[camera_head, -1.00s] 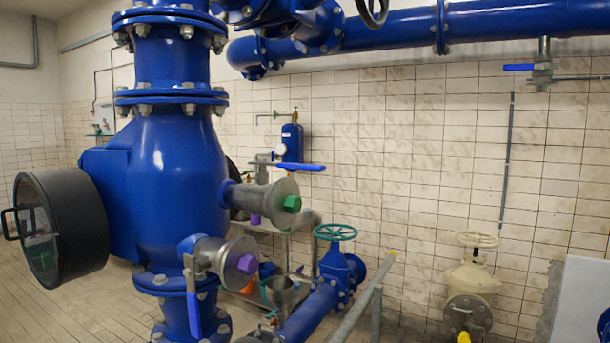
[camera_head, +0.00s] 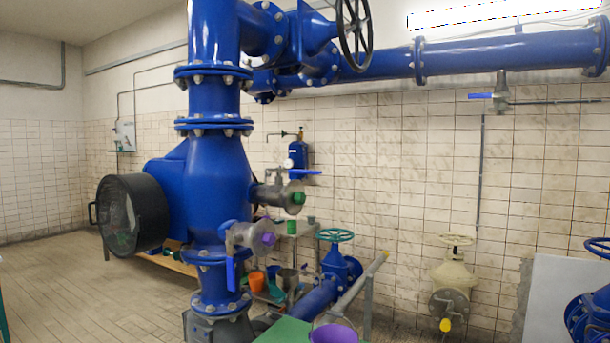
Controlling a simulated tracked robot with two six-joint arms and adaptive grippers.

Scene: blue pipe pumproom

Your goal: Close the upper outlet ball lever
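A large upright blue pump body (camera_head: 215,165) stands left of centre with two short outlets on its right side. The upper outlet (camera_head: 272,194) ends in a grey flange with a green plug (camera_head: 298,198). Its blue ball lever (camera_head: 305,172) sits above it, roughly horizontal and pointing right. The lower outlet (camera_head: 243,238) has a purple plug (camera_head: 268,239), and its blue lever (camera_head: 231,273) hangs straight down. Neither of my grippers is in view.
A green surface (camera_head: 287,331) with a purple container (camera_head: 333,334) is at the bottom edge. A blue valve with a green handwheel (camera_head: 335,236) and a cream valve (camera_head: 452,275) stand right. Another blue lever (camera_head: 480,96) is on the wall. Floor at left (camera_head: 60,275) is clear.

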